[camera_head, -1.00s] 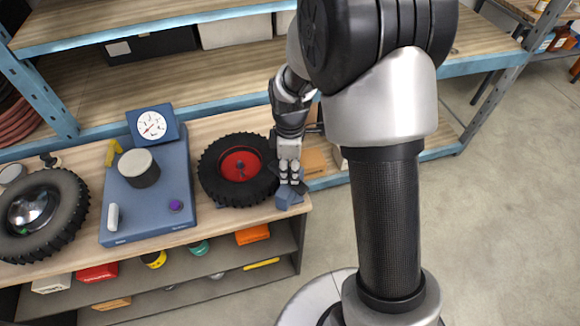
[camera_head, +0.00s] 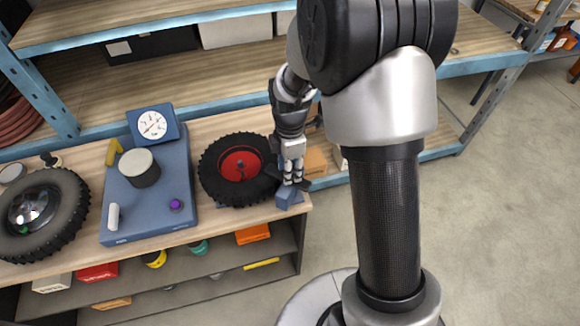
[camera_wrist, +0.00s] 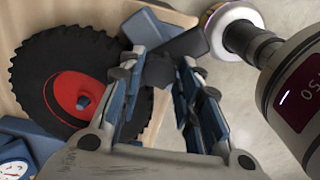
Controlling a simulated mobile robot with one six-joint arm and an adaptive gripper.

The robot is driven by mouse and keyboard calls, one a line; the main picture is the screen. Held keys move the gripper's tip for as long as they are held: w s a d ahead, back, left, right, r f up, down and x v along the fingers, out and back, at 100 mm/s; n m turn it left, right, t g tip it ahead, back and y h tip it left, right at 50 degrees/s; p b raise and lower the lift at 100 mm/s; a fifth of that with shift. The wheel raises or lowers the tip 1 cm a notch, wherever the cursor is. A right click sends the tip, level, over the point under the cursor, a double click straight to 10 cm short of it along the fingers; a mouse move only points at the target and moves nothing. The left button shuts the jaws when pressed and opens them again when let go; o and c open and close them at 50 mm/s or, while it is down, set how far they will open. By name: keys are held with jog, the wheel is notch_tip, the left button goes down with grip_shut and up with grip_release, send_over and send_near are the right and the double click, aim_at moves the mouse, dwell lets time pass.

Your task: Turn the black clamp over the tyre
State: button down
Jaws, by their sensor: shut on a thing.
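The black tyre (camera_head: 212,183) with a red hub lies flat on the bench to the left of my gripper (camera_head: 291,181). In the wrist view the tyre (camera_wrist: 38,62) fills the left side. My gripper (camera_wrist: 160,75) is shut on the black clamp (camera_wrist: 182,47), a dark bar between its fingertips. The clamp stands at a blue block (camera_head: 290,197) at the bench's right end, beside the tyre's right edge. The fingers hide part of the clamp, so I cannot tell how far it reaches over the tyre.
Left of the tyre is a blue unit (camera_head: 150,205) with a dial gauge (camera_head: 152,124). A second wheel (camera_head: 60,195) lies at the far left. An orange-brown box (camera_head: 314,161) stands behind my gripper. The bench ends just right of the block, with open floor (camera_head: 480,230) beyond.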

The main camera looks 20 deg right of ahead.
jog(key=c, duration=1.2)
grip_release()
jog(key=shift+o, duration=0.2)
notch_tip(320, 180, up, 12)
jog(key=shift+c, duration=0.3)
